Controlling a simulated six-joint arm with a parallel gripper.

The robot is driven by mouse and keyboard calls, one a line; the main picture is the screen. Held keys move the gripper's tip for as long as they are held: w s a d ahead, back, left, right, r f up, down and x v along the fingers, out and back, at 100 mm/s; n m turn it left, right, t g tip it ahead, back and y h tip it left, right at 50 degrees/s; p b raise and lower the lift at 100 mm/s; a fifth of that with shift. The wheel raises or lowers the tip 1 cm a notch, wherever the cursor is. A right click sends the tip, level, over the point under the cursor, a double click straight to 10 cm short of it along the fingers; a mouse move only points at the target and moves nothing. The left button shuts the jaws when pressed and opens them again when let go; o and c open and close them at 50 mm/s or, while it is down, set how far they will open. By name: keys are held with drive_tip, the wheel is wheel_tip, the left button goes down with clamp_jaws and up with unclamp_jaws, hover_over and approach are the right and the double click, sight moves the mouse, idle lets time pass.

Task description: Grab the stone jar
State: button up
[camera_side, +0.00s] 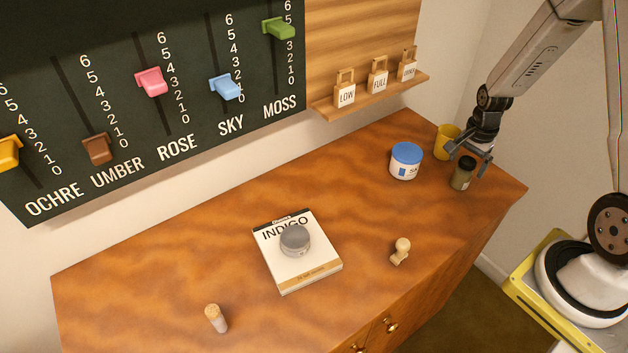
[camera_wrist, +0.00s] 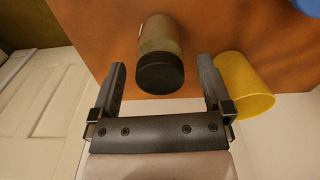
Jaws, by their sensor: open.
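My gripper (camera_side: 468,157) is open at the back right of the wooden table. Directly by it stands an upright olive-brown jar (camera_side: 461,179) with a dark lid. In the wrist view this jar (camera_wrist: 162,35) shows between and beyond the two fingertips (camera_wrist: 161,68), apart from both; how far the fingers reach down beside it is unclear. A squat round grey jar (camera_side: 295,241) sits on a white INDIGO box at the table's middle. No label reading "stone" is legible on either jar, so I cannot tell which one is the stone jar.
A yellow cup (camera_side: 444,146) stands close beside my gripper, near the right finger in the wrist view (camera_wrist: 245,88). A blue-lidded white tub (camera_side: 405,165) is to the left. A wooden stamp (camera_side: 401,251) and corked vial (camera_side: 215,318) stand nearer the front. The INDIGO box (camera_side: 310,276) lies mid-table.

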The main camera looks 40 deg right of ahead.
drive_tip(key=shift+f, duration=1.1)
drive_tip(key=shift+c, duration=0.2)
drive_tip(key=c, duration=1.3)
drive_tip(key=shift+r, duration=0.2)
drive_tip(key=shift+r, duration=4.85)
